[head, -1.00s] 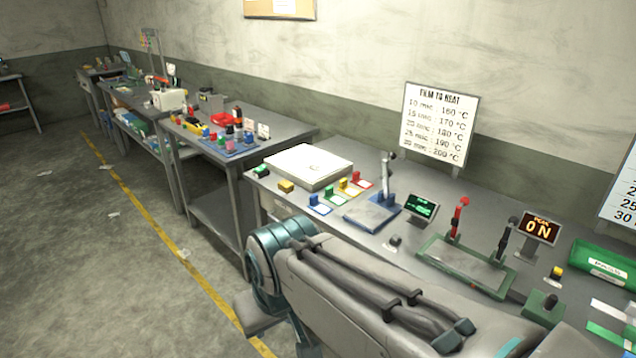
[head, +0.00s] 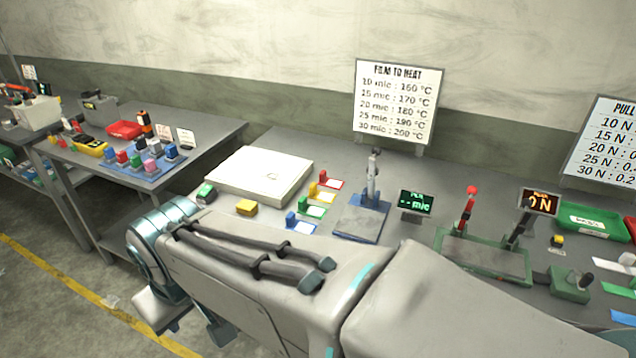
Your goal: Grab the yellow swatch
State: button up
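I cannot make out a loose yellow swatch with certainty. A small yellow piece (head: 313,188) stands by a pale card in a row of coloured cards at mid-bench, between the red-edged card (head: 332,184) and the green one (head: 314,211). A separate yellow block (head: 246,207) sits left of that row, in front of a white flat box (head: 262,174). At the right edge lie flat strips: a white one (head: 612,265), a green one (head: 617,289) and a blue one (head: 623,317). My arm crosses the foreground; my gripper is out of view.
A blue-based press (head: 370,200), a green display (head: 417,204) and a green-framed device with a red lever (head: 486,258) stand on the bench. A green tray (head: 594,221) is at right. Signs stand behind. Another bench (head: 205,140) is at left.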

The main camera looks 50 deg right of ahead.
aim_at(315, 193)
jog(key=z, duration=0.9)
jog(key=i, duration=0.85)
jog(key=z, duration=1)
